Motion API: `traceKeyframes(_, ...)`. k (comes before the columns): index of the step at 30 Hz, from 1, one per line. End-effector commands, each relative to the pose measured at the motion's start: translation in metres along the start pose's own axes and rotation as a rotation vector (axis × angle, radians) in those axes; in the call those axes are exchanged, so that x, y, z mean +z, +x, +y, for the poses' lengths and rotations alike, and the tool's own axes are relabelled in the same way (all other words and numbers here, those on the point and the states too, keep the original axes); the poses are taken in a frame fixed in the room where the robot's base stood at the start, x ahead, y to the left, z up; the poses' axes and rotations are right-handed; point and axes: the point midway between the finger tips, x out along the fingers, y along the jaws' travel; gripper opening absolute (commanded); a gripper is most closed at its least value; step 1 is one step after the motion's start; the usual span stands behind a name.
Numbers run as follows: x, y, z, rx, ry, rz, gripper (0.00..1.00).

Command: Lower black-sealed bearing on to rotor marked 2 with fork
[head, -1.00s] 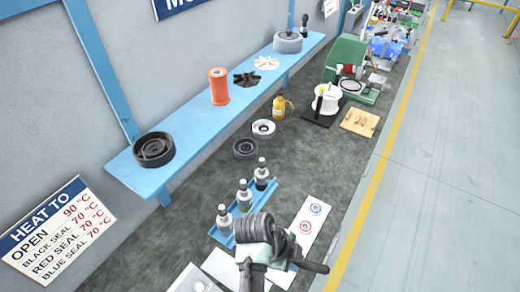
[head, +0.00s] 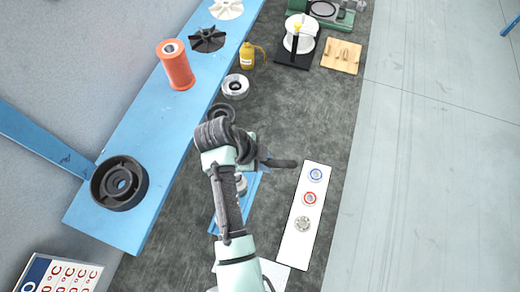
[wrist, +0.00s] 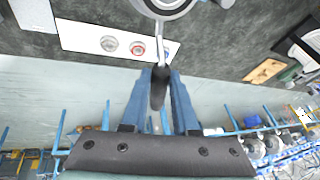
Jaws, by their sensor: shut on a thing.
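My gripper (wrist: 158,100) is shut on the dark handle (wrist: 159,88) of the fork, whose metal shank (wrist: 160,45) points away from the wrist. A silver and grey ring (wrist: 165,9) shows at the fork's far end, cut by the top edge; I cannot tell its seal colour or exactly how it sits. In the head view the fork handle (head: 282,163) sticks out to the right of my gripper (head: 263,161). The blue rotor rack (head: 249,202) is mostly behind my arm. One rotor (head: 242,185) shows in part; its number cannot be read.
A white board (head: 293,246) right of the rack carries a blue-ringed, a red-ringed and a plain silver bearing. A pale housing (head: 236,87), yellow bottle (head: 246,55) and wooden block (head: 341,56) stand farther back.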

Motion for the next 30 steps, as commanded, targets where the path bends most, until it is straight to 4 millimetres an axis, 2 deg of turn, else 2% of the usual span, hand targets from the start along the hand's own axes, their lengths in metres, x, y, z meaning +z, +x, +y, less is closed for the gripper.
traceKeyframes(10, -0.002, -0.002, -0.001, -0.004, 0.005, 0.004, 0.00)
traceKeyframes(30, 0.016, 0.042, 0.008, -0.004, 0.004, 0.004, 0.00)
